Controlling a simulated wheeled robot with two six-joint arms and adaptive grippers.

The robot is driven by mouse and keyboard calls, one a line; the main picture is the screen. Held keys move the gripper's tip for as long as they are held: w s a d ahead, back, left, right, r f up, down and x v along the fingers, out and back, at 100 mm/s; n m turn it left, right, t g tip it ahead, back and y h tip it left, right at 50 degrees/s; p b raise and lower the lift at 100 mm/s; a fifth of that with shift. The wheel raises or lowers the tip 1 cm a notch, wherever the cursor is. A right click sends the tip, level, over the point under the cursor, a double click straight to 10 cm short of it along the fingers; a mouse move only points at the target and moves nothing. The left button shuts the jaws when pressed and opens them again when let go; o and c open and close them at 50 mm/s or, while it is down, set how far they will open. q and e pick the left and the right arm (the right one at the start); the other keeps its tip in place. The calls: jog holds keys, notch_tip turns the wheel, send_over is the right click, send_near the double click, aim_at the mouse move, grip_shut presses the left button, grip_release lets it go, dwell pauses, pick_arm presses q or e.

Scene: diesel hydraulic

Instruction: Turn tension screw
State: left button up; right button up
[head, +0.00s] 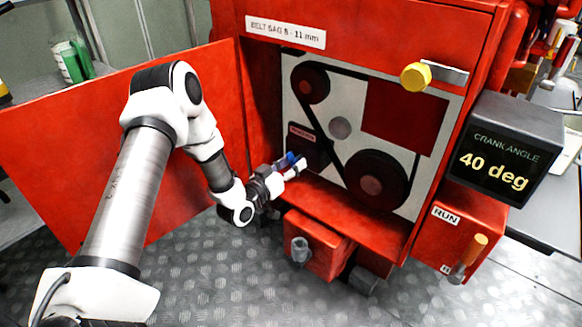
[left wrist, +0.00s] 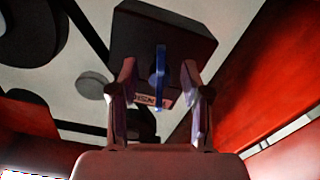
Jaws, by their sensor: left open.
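The tension screw's blue handle (head: 290,157) sits on a dark block (head: 313,152) at the lower left of the belt compartment. In the left wrist view the blue handle (left wrist: 159,78) stands upright in front of the dark block (left wrist: 165,35), which bears a small label partly reading "TENSION". My left gripper (head: 296,165) reaches in from the left at the handle. In the left wrist view its open fingers (left wrist: 158,82) stand either side of the handle, with a gap showing on both sides. My right gripper is out of view.
A black belt runs over an upper pulley (head: 311,82) and a large lower pulley (head: 372,185), with a grey disc (head: 340,127) nearby. The open red door (head: 70,150) stands left, behind my arm. A red box (head: 318,243) juts out below. A display (head: 500,150) reads 40 deg.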

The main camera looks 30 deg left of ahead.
pick_arm(q)
grip_shut()
jog(key=shift+r, duration=0.1)
